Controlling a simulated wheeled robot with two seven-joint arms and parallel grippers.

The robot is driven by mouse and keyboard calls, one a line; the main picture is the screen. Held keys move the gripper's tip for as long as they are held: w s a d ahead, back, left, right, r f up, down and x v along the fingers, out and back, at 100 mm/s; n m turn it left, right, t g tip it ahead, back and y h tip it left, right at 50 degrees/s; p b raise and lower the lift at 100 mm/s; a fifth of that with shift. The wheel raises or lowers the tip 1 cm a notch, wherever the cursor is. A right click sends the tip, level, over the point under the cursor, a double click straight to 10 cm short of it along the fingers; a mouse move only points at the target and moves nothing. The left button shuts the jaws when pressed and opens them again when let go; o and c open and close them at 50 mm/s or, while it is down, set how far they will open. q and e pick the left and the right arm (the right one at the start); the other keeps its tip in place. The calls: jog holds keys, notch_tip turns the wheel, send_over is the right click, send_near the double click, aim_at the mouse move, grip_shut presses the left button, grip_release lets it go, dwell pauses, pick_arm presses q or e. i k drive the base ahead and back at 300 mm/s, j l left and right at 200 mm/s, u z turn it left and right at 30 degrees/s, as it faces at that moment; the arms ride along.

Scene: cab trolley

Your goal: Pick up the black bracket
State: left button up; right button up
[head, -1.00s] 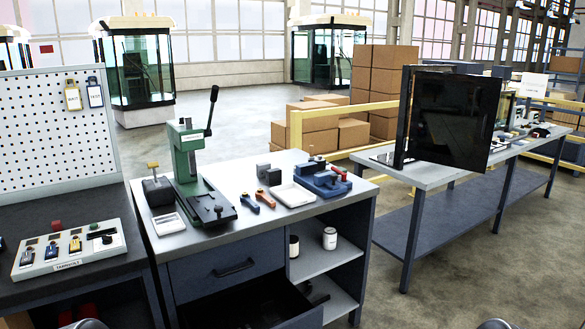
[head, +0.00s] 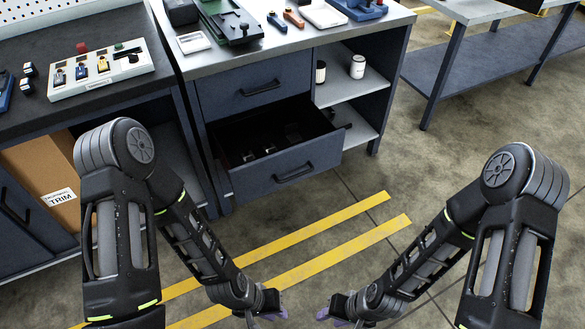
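I cannot pick out the black bracket for certain. Small dark pieces (head: 293,134) lie in the open lower drawer (head: 290,178) of the workbench, hard to tell from its black inside. Another dark item (head: 340,124) lies on the lower side shelf, its shape unclear. My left gripper (head: 272,316) and my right gripper (head: 334,314) hang low at the bottom of the head view, facing each other, in front of and apart from the bench. Both have purple fingertips, and neither visibly holds anything. Their finger gaps are too small to judge.
The workbench top (head: 300,45) carries a green press (head: 228,20), hand tools and a white tray (head: 325,13). A white and a dark jar stand on the upper side shelf. A left bench holds a switch panel (head: 100,72). Floor before the drawer is clear, with yellow stripes (head: 330,215).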

aim_at(294, 136)
jog(key=i+l, duration=0.2)
jog(key=l, duration=0.25)
jog(key=i+l+u, duration=0.1)
jog(key=i+l, duration=0.15)
jog(key=l, duration=0.25)
jog(key=i+l, duration=0.2)
jog(key=l, duration=0.3)
jog(key=i+l+u, duration=0.1)
jog(key=l, duration=0.35)
jog(key=i+l, duration=0.3)
jog(key=l, duration=0.25)
jog(key=i+l+u, duration=0.15)
jog(key=l, duration=0.35)
jog(key=i+l, duration=0.2)
jog(key=l, duration=0.3)
jog(key=i+l+u, duration=0.1)
jog(key=l, duration=0.4)
